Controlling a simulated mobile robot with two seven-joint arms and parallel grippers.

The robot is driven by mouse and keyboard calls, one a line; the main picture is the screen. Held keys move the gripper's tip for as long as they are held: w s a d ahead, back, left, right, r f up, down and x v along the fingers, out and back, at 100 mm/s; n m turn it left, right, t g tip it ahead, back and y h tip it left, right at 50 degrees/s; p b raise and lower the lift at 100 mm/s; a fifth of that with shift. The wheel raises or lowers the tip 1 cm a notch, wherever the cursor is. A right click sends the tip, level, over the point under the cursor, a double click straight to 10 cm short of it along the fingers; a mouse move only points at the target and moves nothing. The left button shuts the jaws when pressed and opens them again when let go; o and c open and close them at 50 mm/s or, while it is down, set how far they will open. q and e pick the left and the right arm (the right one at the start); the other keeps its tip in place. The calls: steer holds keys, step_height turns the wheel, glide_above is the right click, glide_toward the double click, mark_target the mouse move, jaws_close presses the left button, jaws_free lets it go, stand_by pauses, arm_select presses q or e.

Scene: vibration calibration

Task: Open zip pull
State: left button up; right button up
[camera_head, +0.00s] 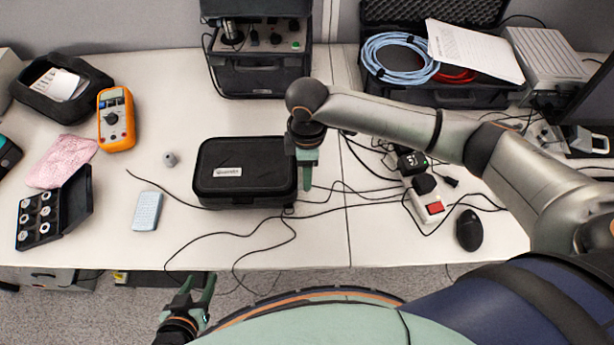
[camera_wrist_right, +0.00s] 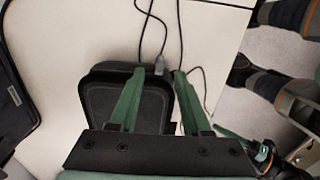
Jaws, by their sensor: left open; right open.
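A black zip case (camera_head: 243,145) with a pale label lies closed on the table; its end also shows in the right wrist view (camera_wrist_right: 105,100). A small grey piece, apparently the zip pull (camera_wrist_right: 160,65), sits at the case's edge; it is tiny in the head view, by the front right corner. My right gripper (camera_head: 306,182) is over the case's right end, pointing down. In the wrist view its open fingers (camera_wrist_right: 159,73) stand either side of the grey piece; contact cannot be told. My left gripper (camera_head: 200,286) is open and empty, off the table's front edge.
Black cables (camera_head: 240,234) run across the table near the case. A power strip (camera_head: 428,205) and mouse (camera_head: 468,230) lie to the right. A light blue device (camera_head: 147,211) and grey knob (camera_head: 169,159) lie left. A black instrument box (camera_head: 258,80) stands behind.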

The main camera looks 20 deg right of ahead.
steer(key=shift+f, duration=1.8)
jaws_close()
